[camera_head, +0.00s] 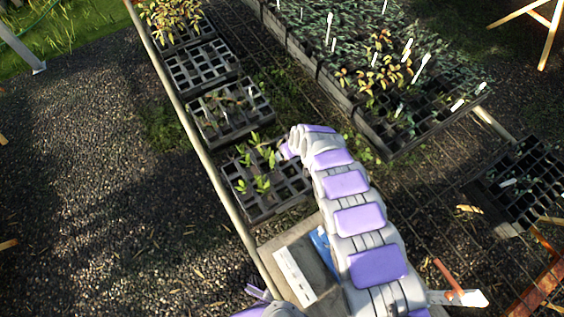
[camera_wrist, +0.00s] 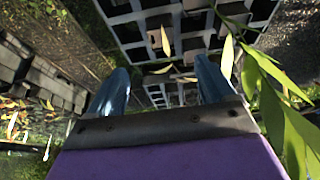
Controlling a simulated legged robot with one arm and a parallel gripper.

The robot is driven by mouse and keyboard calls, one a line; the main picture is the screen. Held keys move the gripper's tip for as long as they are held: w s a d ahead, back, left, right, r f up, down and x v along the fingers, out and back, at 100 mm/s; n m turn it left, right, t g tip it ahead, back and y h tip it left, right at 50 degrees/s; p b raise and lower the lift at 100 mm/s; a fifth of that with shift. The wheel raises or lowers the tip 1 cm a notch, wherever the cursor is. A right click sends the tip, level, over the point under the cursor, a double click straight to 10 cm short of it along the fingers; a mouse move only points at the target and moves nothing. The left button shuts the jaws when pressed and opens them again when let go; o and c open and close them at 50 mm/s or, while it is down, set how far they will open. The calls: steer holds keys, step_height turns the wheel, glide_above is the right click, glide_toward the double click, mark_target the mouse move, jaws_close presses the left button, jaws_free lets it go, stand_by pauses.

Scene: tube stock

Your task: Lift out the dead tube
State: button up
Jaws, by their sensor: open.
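The nearest black cell tray (camera_head: 283,200) holds several green seedlings (camera_head: 262,185) in the head view. My arm reaches over its far right side, and my gripper there is mostly hidden by the arm. In the wrist view my gripper (camera_wrist: 162,78) is open, with two blue fingers apart and nothing held between them. Black tray cells (camera_wrist: 125,32) lie beyond the fingers. Long green leaves (camera_wrist: 270,95) hang close at the right, and narrow yellowish leaves (camera_wrist: 227,58) show near the right finger. I cannot tell which tube is the dead one.
More black trays (camera_head: 203,66) line the bench's left rail (camera_head: 203,150); the one behind (camera_head: 232,112) has sparse plants. A large planted tray (camera_head: 385,150) with white labels stands right. A board (camera_head: 320,262) with a white strip (camera_head: 294,276) lies in front. Gravel is clear at left.

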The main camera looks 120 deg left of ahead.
steer(key=b, duration=0.4)
glide_above(282, 162)
steer(key=w, duration=0.1)
steer(key=shift+w+a+f, duration=0.1)
steer(key=shift+a+f, duration=0.05)
steer(key=shift+f, duration=1.45)
steer(key=shift+w+a+f, duration=0.1)
steer(key=shift+a+f, duration=0.05)
steer(key=shift+f, duration=1.45)
steer(key=shift+s+a+f, duration=0.1)
steer(key=shift+a+f, duration=0.05)
steer(key=shift+f, duration=0.1)
steer(key=x, duration=0.4)
steer(key=shift+s+a+b, duration=0.1)
steer(key=shift+s+b, duration=0.2)
steer(key=shift+b, duration=0.1)
steer(key=shift+a+f, duration=0.15)
steer(key=shift+f, duration=0.35)
steer(key=shift+c, duration=0.2)
jaws_close()
